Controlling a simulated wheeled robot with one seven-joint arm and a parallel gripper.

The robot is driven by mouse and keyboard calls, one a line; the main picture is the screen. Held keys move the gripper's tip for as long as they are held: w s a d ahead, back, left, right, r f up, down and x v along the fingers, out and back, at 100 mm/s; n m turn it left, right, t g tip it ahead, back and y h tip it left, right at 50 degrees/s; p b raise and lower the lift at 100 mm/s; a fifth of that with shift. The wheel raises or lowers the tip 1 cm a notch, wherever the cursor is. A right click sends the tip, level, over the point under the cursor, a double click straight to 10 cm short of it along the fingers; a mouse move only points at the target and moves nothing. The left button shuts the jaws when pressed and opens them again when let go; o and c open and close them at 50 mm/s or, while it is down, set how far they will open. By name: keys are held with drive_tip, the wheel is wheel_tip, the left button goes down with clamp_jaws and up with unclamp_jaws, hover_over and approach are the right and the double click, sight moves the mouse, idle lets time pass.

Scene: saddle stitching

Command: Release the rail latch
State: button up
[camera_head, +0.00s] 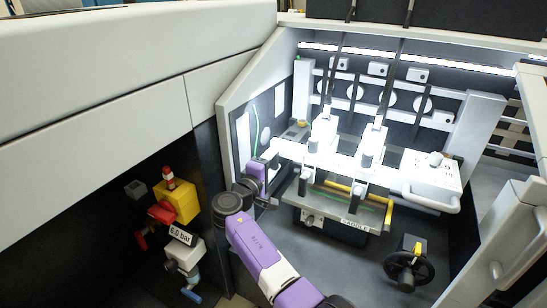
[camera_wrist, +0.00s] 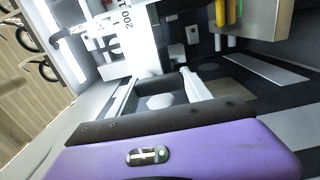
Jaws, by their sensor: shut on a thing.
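My purple arm reaches up from the bottom of the head view to the left end of the white rail (camera_head: 335,160) that carries the stitching heads. My gripper (camera_head: 274,158) is small and partly hidden there. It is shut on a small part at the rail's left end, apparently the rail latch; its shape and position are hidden. In the wrist view, the purple wrist body fills the bottom, and a white bar marked 200 (camera_wrist: 126,45) lies ahead.
The saddle table (camera_head: 345,215) with yellow bars lies below the rail. A white control box (camera_head: 432,172) is at the rail's right. A black handwheel (camera_head: 408,268) is lower right. A yellow valve unit (camera_head: 177,203) is at left. The enclosure's left wall edge (camera_head: 228,135) stands close beside my wrist.

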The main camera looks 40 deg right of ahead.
drive_tip(key=shift+f, duration=0.1)
idle(0.4)
drive_tip(key=o, duration=1.4)
drive_tip(key=shift+c, duration=0.2)
drive_tip(key=p+v, duration=0.1)
drive_tip(key=v, duration=0.7)
